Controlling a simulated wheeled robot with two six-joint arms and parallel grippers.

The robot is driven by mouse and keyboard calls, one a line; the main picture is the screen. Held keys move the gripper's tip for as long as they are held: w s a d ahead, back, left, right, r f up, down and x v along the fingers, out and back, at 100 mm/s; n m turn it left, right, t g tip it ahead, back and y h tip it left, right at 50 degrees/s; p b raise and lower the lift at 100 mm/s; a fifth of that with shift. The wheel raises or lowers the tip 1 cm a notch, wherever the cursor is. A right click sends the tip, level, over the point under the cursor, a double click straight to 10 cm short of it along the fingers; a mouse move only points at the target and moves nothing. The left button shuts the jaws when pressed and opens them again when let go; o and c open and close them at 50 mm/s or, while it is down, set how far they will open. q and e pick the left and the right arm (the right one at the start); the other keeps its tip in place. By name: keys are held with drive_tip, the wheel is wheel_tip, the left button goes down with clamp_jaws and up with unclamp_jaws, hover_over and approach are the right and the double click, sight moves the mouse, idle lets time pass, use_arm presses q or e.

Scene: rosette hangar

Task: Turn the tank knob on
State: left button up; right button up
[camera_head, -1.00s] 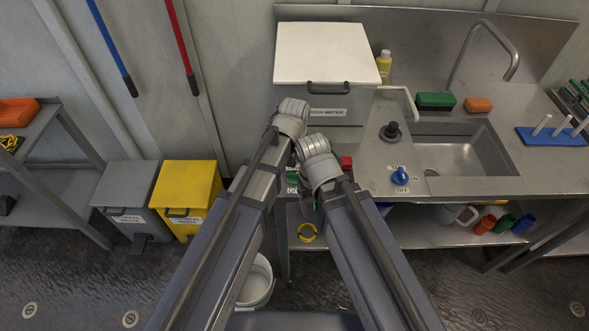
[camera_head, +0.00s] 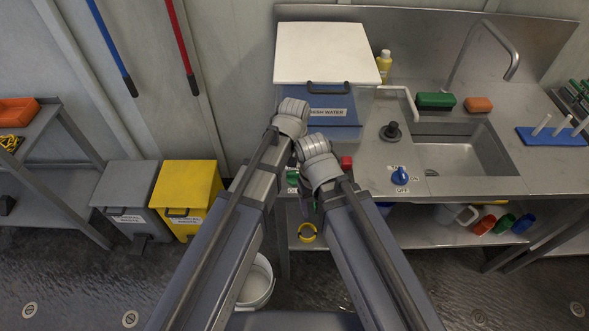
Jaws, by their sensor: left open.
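The fresh water tank (camera_head: 325,103) stands on the left end of the counter under a white lid, and its front is blue. A blue knob (camera_head: 400,174) with ON and OFF labels sits on the counter left of the sink. A red part (camera_head: 346,162) and a green part (camera_head: 292,178) show beside my wrists, below the tank. My left gripper (camera_head: 303,185) is low in front of the tank, mostly hidden by my arms, and is open. My right wrist is right beside it, left of the blue knob and apart from it. My right gripper's fingers are hidden.
The sink (camera_head: 460,156) with its tap is on the right, with a green sponge (camera_head: 436,101) behind it. Grey (camera_head: 127,190) and yellow (camera_head: 186,192) bins stand at left. A white bucket (camera_head: 257,283) is on the floor beneath my arms. The counter front is clear right of the knob.

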sight(294, 173)
use_arm(q)
drive_tip(key=shift+r, duration=0.1)
wheel_tip(294, 173, up, 8)
drive_tip(key=p, duration=0.8)
drive_tip(key=shift+f, duration=0.2)
drive_tip(key=s+a+m+y, duration=0.1)
drive_tip(key=s+a+m, duration=0.3)
drive_tip(key=s, duration=0.8)
drive_tip(key=shift+a+f+b, duration=0.15)
drive_tip(key=shift+a+b, duration=0.2)
drive_tip(key=shift+a, duration=0.6)
